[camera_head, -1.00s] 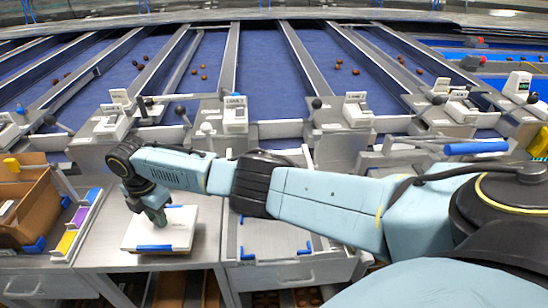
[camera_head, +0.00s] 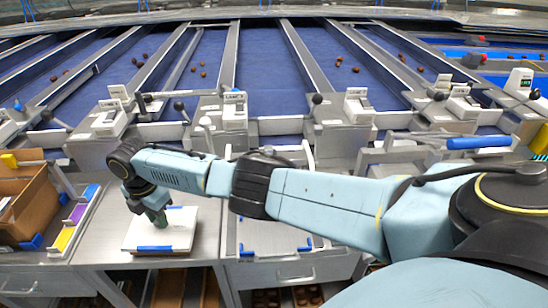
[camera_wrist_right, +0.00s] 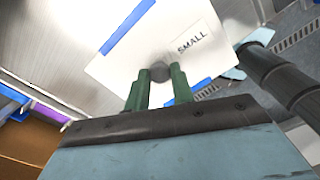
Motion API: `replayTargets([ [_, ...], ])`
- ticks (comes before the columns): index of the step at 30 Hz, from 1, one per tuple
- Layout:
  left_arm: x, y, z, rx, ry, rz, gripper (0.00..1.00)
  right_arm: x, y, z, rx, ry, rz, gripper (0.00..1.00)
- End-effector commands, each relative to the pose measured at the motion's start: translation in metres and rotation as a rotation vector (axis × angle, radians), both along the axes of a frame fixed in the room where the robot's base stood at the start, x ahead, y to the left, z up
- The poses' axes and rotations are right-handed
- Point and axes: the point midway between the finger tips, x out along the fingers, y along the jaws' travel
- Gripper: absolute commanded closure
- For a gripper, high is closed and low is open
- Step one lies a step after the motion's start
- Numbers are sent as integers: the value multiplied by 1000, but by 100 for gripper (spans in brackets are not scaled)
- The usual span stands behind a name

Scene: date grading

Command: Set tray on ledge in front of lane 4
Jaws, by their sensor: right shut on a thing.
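The white tray (camera_head: 135,236) is a flat square with blue strips on two opposite edges, at the lower left of the head view. In the right wrist view the tray (camera_wrist_right: 115,68) shows a SMALL label and a grey knob (camera_wrist_right: 160,72) at its middle. My right gripper (camera_head: 158,219) points down over the tray; its green fingers (camera_wrist_right: 158,85) are shut on the knob. The tray is on or just above the grey worktop (camera_head: 100,250); I cannot tell which. A grey ledge (camera_head: 275,240) with blue corner pieces lies to its right, partly behind my right arm. The lane number plates are too small to read surely.
A brown box (camera_head: 35,210) and a rack with blue, purple and yellow strips (camera_head: 72,222) stand left of the tray. Levers and lane housings (camera_head: 232,112) line the front of the blue lanes (camera_head: 270,75). A blue-handled bar (camera_head: 478,142) is at right.

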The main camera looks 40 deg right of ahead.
Motion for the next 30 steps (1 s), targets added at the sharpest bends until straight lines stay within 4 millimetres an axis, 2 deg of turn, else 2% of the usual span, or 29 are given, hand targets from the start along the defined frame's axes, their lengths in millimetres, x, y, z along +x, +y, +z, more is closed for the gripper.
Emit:
replayTargets([
  [6,0,0,-4,0,0,0,50,0,0,-5,0,0,0,98],
  [7,0,0,-4,0,0,0,50,0,0,-5,0,-1,0,75],
  [12,0,0,-3,0,0,0,50,0,0,-4,0,0,0,53],
  [13,0,0,-3,0,0,0,50,0,0,-4,0,0,0,51],
  [23,0,0,-1,0,0,0,50,0,0,-2,0,0,0,51],
  [30,0,0,14,0,0,0,50,0,0,14,0,0,0,51],
])
